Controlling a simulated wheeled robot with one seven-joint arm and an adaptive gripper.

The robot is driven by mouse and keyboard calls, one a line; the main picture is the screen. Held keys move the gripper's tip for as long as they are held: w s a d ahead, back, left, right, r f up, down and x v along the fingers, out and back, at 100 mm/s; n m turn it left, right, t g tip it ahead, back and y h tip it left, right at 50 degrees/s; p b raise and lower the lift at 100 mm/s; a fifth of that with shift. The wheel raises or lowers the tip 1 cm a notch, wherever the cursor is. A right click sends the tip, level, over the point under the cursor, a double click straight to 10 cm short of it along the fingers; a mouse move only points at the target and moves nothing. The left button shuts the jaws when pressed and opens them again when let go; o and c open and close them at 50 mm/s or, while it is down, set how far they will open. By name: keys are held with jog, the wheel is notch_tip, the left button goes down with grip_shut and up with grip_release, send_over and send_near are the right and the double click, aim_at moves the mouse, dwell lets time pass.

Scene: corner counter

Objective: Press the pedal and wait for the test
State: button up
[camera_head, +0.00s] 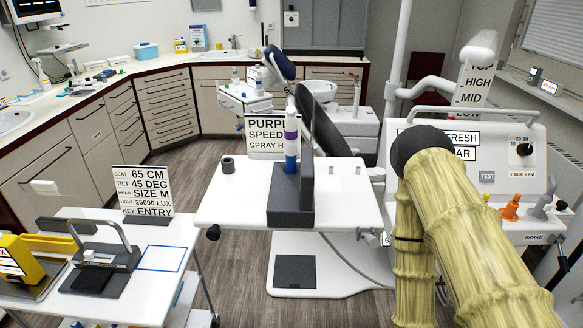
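A dark square plate (295,271) lies on the white floor base (325,284) below the middle tray; it looks like a pedal, though I cannot tell for sure. A grey button marked TEST (487,176) is on the white control panel (535,190) at the right. A dial (524,150) marked x 1000 RPM sits above it. My arm, with a yellow bamboo-like surface, fills the lower right. My gripper is out of view.
The white middle tray (235,208) overhangs the base. A sign reading PURPLE SPEED, partly hidden, stands behind it. At left, a white cart (200,232) holds a dark fixture and a yellow box (22,255). Wooden floor (235,280) is clear between cart and base.

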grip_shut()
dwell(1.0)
